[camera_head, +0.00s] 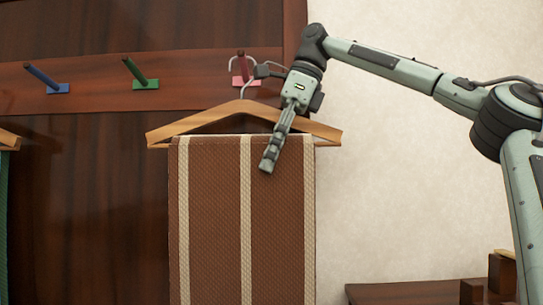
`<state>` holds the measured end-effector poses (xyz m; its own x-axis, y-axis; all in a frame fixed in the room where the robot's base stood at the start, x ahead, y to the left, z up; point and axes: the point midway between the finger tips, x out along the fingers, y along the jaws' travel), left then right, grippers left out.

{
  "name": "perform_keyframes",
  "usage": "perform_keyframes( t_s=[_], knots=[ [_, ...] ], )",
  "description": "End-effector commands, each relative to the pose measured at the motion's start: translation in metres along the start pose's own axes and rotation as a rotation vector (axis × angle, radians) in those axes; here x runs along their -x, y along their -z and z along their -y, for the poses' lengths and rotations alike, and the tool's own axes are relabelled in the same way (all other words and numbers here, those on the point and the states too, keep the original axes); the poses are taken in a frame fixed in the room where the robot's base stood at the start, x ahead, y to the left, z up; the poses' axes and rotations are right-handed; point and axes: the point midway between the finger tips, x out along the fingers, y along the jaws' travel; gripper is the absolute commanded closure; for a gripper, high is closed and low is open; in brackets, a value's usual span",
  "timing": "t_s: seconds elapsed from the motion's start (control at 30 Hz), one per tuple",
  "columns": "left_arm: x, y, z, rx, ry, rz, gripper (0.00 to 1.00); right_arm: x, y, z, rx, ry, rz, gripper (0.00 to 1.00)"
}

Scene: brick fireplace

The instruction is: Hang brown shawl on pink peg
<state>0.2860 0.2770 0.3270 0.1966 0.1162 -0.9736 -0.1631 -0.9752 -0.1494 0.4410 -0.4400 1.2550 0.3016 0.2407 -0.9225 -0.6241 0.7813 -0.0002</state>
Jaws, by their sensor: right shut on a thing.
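The brown shawl (216,220) has cream stripes and hangs folded over a wooden hanger (190,124). The hanger's metal hook is right at the pink peg (242,81), overlapping it in the picture; I cannot tell whether the hook rests on the peg. My right gripper (269,162) points down in front of the hanger's right half and the shawl's top. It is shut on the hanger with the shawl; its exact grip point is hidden. My left gripper is not in view.
A blue peg (58,88) and a green peg (146,84) are empty on the wooden rail to the left. Part of another hanger (8,140) with a green cloth shows at the left edge. A dark wooden surface (400,294) is at lower right.

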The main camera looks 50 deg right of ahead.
Motion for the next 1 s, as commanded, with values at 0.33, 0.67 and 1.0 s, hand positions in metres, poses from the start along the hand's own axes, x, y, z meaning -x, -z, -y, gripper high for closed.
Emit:
perform_keyframes(
  t_s=[0.33, 0.67, 1.0],
  knots=[
    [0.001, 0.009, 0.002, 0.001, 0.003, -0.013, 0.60, 0.001, 0.000, 0.001, -0.001, 0.003, 0.003, 0.32],
    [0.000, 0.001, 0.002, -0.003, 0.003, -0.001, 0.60, 0.016, 0.000, 0.002, -0.006, 0.006, 0.001, 0.32],
    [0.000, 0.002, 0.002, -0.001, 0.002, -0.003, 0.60, 0.068, -0.002, -0.001, -0.002, 0.006, 0.002, 0.32]
  ],
)
